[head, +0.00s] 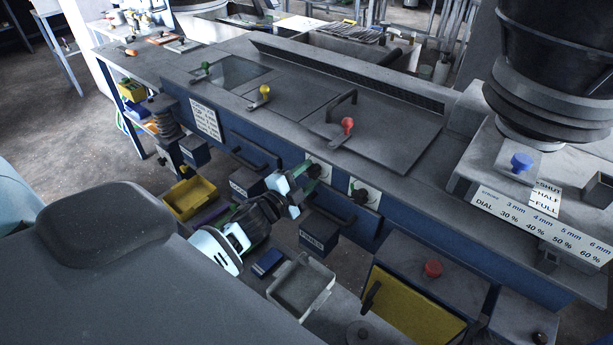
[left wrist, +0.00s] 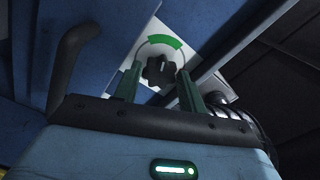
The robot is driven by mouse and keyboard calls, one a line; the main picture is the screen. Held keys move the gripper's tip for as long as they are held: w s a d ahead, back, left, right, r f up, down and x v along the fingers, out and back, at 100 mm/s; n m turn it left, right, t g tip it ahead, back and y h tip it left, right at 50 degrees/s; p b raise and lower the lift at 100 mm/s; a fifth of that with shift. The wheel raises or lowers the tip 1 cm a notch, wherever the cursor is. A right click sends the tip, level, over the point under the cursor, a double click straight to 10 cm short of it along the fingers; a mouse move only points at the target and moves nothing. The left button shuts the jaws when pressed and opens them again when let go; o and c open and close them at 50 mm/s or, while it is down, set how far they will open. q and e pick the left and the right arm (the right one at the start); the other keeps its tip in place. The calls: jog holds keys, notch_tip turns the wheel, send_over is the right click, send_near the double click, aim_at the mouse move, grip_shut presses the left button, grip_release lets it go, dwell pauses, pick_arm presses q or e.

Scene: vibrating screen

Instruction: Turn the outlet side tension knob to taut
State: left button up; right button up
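A black lobed knob (left wrist: 159,71) sits on a white plate with a green arc (left wrist: 163,42) in the left wrist view. In the head view this knob (head: 315,171) is on the blue front of the machine, partly hidden by my left gripper (head: 301,178). The two green fingers of that gripper (left wrist: 158,82) stand apart, one on each side of the knob, with small gaps seeming to show. A second black knob (head: 362,196) on a white plate is to its right. Labels on the plates are unreadable. My right gripper is not in view.
A curved dark handle (left wrist: 70,65) is close on the left in the left wrist view. Below the machine front are a yellow bin (head: 190,197), a pale tray (head: 303,287) and a yellow-fronted box (head: 415,308). A red knob (head: 347,125) stands on the machine top.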

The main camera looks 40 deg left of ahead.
pick_arm(q)
jog(key=o, duration=0.4)
jog(key=shift+c, duration=0.2)
jog(key=s, duration=0.7)
jog(key=shift+s+a, duration=0.3)
jog(key=shift+s, duration=0.05)
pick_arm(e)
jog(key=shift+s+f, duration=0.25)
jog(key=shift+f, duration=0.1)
pick_arm(q)
jog(key=s+d+f+n+g, duration=0.3)
jog(key=s+d+f+n, duration=0.1)
jog(key=s, duration=0.6)
jog(key=s+d+f+n+g+p, duration=0.1)
jog(key=s+d+f+n+g, duration=0.2)
jog(key=s+d+f, duration=0.3)
jog(key=s+d+f+n+g+p, duration=0.1)
jog(key=s+d+f+n+g, duration=0.2)
jog(key=s, duration=1)
notch_tip(320, 180, down, 6)
jog(key=shift+s+d+r+n, duration=0.1)
jog(key=shift+s+d+n, duration=0.3)
jog(key=shift+d+n, duration=0.7)
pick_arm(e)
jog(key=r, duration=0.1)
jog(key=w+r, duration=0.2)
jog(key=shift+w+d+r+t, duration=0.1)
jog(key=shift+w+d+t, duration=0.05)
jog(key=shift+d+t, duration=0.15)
